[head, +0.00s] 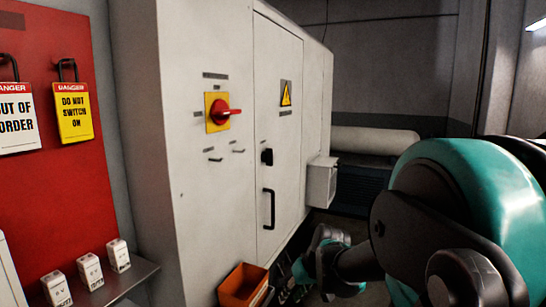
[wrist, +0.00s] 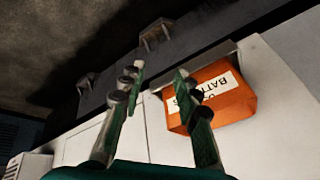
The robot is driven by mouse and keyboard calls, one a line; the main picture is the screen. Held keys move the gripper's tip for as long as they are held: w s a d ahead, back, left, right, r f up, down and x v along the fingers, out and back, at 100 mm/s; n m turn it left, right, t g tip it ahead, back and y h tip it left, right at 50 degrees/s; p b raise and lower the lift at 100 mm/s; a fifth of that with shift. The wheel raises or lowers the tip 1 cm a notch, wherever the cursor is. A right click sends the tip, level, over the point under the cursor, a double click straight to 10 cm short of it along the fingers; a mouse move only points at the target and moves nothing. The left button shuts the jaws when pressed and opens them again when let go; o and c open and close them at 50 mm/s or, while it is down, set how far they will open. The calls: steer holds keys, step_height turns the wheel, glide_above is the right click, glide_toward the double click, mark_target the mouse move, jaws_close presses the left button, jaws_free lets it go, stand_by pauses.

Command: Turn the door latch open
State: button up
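The door latch (head: 267,156) is a small black piece on the tall white cabinet door (head: 278,75), above a black pull handle (head: 268,208). The door looks shut. My gripper (head: 300,270) is low in front of the cabinet, well below the latch and right of the orange bin. In the wrist view my gripper (wrist: 160,78) has its two fingers apart with nothing between them. The latch does not show in the wrist view.
An orange bin (head: 240,287) sits low at the cabinet; it also shows close to my right finger in the wrist view (wrist: 230,105). A red rotary switch (head: 217,112) is on the panel left of the door. A white box (head: 321,183) juts out at the right.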

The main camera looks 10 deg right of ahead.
steer(key=w+r+n+y, duration=0.2)
steer(key=w+r+y, duration=0.1)
steer(key=w+r, duration=0.4)
steer(key=n+t+y, duration=0.6)
steer(key=n+y, duration=0.1)
steer(key=y, duration=0.1)
glide_toward(268, 157)
steer(key=x, duration=0.8)
steer(key=shift+w+d+r, duration=0.2)
steer(key=shift+w, duration=0.05)
jaws_close()
